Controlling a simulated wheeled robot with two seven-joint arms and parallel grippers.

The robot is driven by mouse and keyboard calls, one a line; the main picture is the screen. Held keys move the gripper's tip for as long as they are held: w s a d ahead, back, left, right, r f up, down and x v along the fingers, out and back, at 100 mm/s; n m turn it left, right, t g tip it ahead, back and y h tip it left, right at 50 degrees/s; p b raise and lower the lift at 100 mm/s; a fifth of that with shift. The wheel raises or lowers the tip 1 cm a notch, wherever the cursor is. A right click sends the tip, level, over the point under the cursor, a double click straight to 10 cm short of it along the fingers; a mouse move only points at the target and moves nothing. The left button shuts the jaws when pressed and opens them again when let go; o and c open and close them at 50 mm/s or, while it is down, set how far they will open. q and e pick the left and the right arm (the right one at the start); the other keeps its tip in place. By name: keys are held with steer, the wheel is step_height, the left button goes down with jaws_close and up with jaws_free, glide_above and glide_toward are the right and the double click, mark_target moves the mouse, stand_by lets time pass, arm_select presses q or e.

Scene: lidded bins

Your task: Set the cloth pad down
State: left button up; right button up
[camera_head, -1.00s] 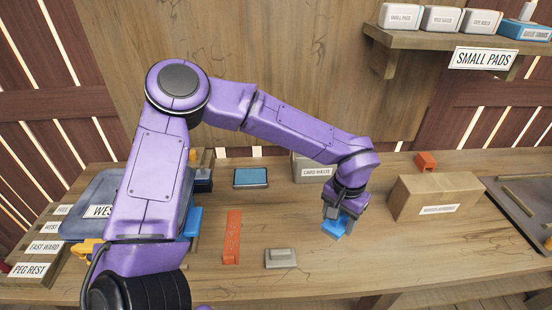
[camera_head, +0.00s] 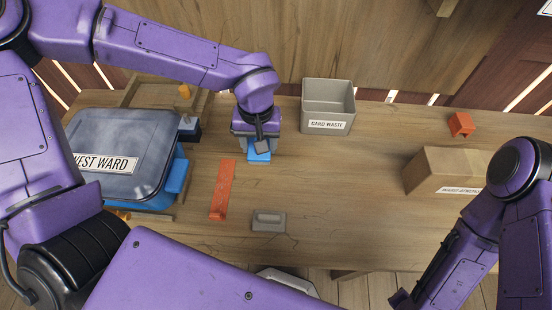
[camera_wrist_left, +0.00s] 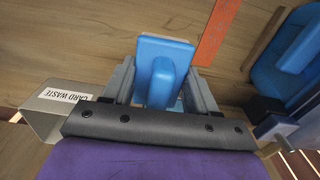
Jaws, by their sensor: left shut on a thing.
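The cloth pad (camera_head: 260,156) is a blue block. It also shows in the left wrist view (camera_wrist_left: 163,62) as a blue slab with a raised grip. My left gripper (camera_head: 256,148) is shut on that grip, with one finger on each side in the wrist view. The pad is low over the back middle of the bench, left of the card waste bin. I cannot tell whether it touches the surface below. My right arm is at the right; its gripper is not clearly visible.
The grey card waste bin (camera_head: 329,107) stands open beside the gripper. The lidded West Ward bin (camera_head: 125,150) is at left. An orange strip (camera_head: 222,188) and a grey handled block (camera_head: 268,220) lie in front. A cardboard box (camera_head: 440,170) is at right; bench between is clear.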

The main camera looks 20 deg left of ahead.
arm_select(q)
steer(key=s+d+n, duration=0.1)
steer(key=s+n, duration=0.3)
steer(key=s, duration=0.5)
steer(key=p, duration=0.2)
glide_above(282, 169)
step_height(282, 169, down, 9)
steer(key=shift+a+f, duration=0.1)
steer(key=shift+f, duration=0.05)
step_height(282, 169, down, 2)
steer(key=shift+f+p, duration=0.25)
steer(key=shift+p, duration=0.5)
steer(key=shift+w+f, duration=0.1)
steer(key=shift+f, duration=0.25)
steer(key=shift+f, duration=0.1)
steer(key=o, duration=1)
